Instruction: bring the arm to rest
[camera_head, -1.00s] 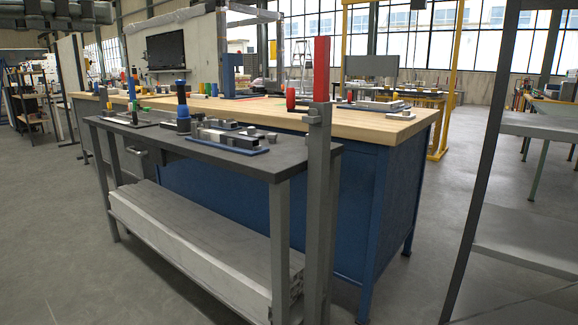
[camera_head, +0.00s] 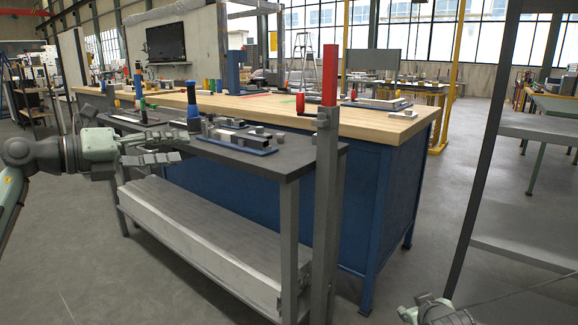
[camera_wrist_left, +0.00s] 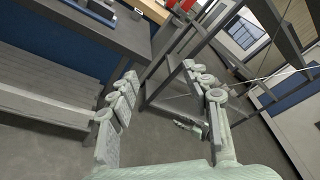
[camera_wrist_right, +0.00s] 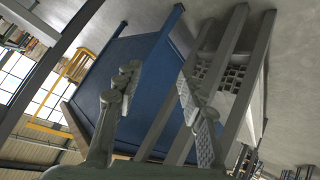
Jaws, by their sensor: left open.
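My left gripper (camera_head: 178,147) is in the left part of the head view, in front of the dark bench's left side. In the left wrist view its two fingers (camera_wrist_left: 160,75) stand apart with nothing between them. My right gripper's arm shows only as a small piece at the bottom right edge of the head view. In the right wrist view the right gripper (camera_wrist_right: 158,78) has its fingers spread, with nothing held between them.
The dark bench (camera_head: 300,160) carries a blue tray (camera_head: 240,142) of metal parts. A grey post with a red top (camera_head: 330,75) stands at its right end. A wooden-topped blue workbench (camera_head: 395,128) is behind. A shelf frame (camera_head: 520,235) is at right. Open floor lies between.

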